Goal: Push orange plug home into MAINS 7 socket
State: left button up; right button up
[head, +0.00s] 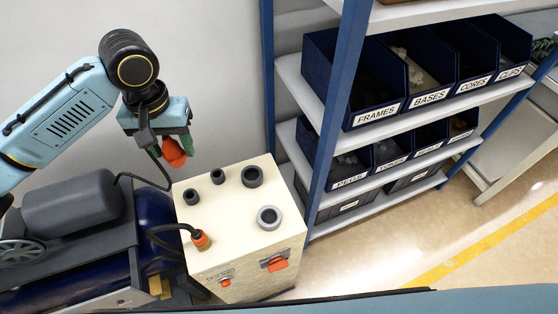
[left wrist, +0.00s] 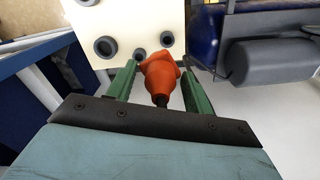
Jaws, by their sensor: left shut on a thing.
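My left gripper (head: 174,147) is shut on an orange plug (head: 173,156) and holds it in the air, beyond the back left corner of a cream cabinet (head: 235,222). In the left wrist view the plug (left wrist: 159,76) sits between the green fingers of the gripper (left wrist: 158,82). A black cable (head: 152,176) hangs near it. The cabinet top has several round sockets: a small one (head: 191,196), another small one (head: 218,176), a larger dark one (head: 252,177) and a grey-rimmed one (head: 269,217). I cannot read which is MAINS 7. My right gripper is not in view.
A second orange plug (head: 201,240) with a black cable stands at the cabinet's left edge. A dark blue tank with a grey motor (head: 75,204) is left of the cabinet. A shelf rack with labelled blue bins (head: 375,115) stands to the right.

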pick_arm(q)
jog(key=s+d+f+m+p, duration=0.25)
jog(key=d+f+p, duration=0.2)
jog(key=d, duration=0.45)
jog(key=s+d+f+m+p, duration=0.25)
jog(key=s+d+p, duration=0.2)
jog(key=d, duration=0.45)
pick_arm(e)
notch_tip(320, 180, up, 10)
pick_arm(q)
jog(key=f+b, duration=0.6)
jog(key=shift+w+d+b, duration=0.15)
jog(key=shift+w+b, duration=0.15)
jog(key=shift+w, duration=0.05)
jog(key=shift+f, duration=0.65)
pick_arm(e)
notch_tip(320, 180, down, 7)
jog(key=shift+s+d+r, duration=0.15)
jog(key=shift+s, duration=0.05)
pick_arm(q)
jog(key=shift+p, duration=0.5)
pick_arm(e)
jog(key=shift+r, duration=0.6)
pick_arm(q)
jog(key=shift+f+p, duration=0.15)
jog(key=shift+p, duration=0.7)
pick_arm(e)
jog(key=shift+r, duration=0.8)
